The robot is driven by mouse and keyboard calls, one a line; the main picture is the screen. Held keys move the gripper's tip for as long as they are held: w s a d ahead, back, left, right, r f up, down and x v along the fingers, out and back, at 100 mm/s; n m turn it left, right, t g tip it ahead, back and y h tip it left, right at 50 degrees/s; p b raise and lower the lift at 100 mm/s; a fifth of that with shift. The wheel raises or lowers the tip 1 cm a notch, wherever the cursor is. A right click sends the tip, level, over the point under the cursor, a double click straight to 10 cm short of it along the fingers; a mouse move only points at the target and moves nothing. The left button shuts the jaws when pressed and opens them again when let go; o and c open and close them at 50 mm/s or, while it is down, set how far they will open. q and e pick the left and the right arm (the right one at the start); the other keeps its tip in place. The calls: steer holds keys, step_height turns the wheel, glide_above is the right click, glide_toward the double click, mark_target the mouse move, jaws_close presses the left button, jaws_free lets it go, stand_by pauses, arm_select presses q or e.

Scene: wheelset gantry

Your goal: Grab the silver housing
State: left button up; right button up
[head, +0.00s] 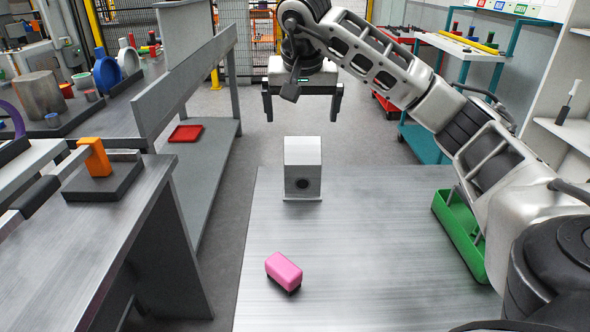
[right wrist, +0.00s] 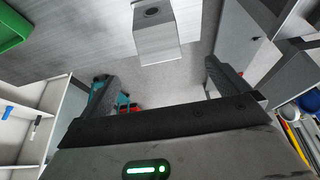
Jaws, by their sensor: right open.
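The silver housing (head: 303,165) is a light grey box with a dark round hole low on its front. It stands upright near the far edge of the metal table (head: 350,250). My right gripper (head: 302,115) is open and empty, above and a little beyond the housing, with a gap between its fingers and the box. In the right wrist view the housing (right wrist: 157,35) shows at the top, out past the two spread fingers (right wrist: 158,80). My left gripper is in neither view.
A pink block (head: 284,270) lies on the table in front of the housing. A green bin (head: 460,235) is at the table's right side. A grey bench with an orange part (head: 95,157) stands at left, and a red tray (head: 186,133) lies on a low shelf. The table's middle is clear.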

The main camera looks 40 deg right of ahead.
mark_target(303, 150)
steer(key=x, duration=0.9)
steer(key=shift+f, duration=0.35)
steer(key=x, duration=0.5)
steer(key=shift+s+d+f+p, duration=0.1)
steer(key=shift+s+p, duration=0.05)
steer(key=shift+p, duration=0.2)
steer(key=c, duration=1.2)
